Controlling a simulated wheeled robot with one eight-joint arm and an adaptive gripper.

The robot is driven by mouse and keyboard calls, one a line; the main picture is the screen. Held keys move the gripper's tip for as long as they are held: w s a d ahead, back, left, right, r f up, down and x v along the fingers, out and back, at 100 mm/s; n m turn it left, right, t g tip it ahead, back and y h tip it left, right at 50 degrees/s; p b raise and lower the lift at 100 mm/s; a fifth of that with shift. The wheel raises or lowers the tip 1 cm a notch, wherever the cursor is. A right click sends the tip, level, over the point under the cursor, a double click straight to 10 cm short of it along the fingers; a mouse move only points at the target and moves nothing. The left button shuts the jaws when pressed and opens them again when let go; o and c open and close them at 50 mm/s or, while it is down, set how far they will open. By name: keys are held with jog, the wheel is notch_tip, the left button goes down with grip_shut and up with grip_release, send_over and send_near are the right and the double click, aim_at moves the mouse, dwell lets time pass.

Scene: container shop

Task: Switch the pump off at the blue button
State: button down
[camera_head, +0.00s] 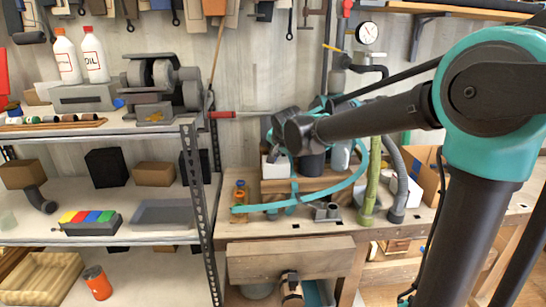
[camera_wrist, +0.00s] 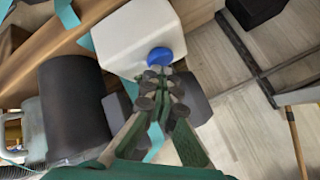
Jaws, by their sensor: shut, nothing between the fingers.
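The blue button (camera_wrist: 160,57) is a round knob on the face of a white box (camera_wrist: 128,35) in the wrist view. My gripper (camera_wrist: 159,75) is shut and empty, its fingertips right at the near edge of the button. I cannot tell whether they touch it. In the head view the white box (camera_head: 273,171) stands on the workbench below my wrist, and the button is hidden there. A dark cylinder (camera_wrist: 75,105), perhaps part of the pump, stands left of the fingers in the wrist view.
A teal hose (camera_head: 345,183) loops around the bench equipment. A green hose (camera_head: 372,180) and a grey hose (camera_head: 398,175) stand to its right. A metal shelf (camera_head: 150,135) with bottles and boxes is on the left. A pressure gauge (camera_head: 366,33) hangs on the wall.

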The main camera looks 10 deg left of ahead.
dwell(0.4)
jog(key=shift+r, duration=3.35)
jog(key=shift+n+g+h, duration=0.4)
jog(key=shift+h, duration=0.3)
jog(key=s+d+f, duration=0.1)
jog(key=d+f, duration=0.1)
jog(key=d, duration=0.2)
jog(key=s+d+f, duration=0.1)
jog(key=d+f, duration=0.1)
jog(key=d, duration=0.2)
jog(key=s+d+f, duration=0.1)
jog(key=d+f, duration=0.1)
jog(key=d, duration=0.2)
jog(key=shift+f, duration=0.35)
jog(key=s+d+f+n+g+h, duration=0.1)
jog(key=s+d+f+n+g, duration=0.2)
jog(key=s+d+f, duration=1.7)
jog(key=s+d, duration=0.2)
jog(key=s, duration=0.2)
jog(key=shift+d+n+h, duration=0.15)
jog(key=shift+n+h, duration=0.25)
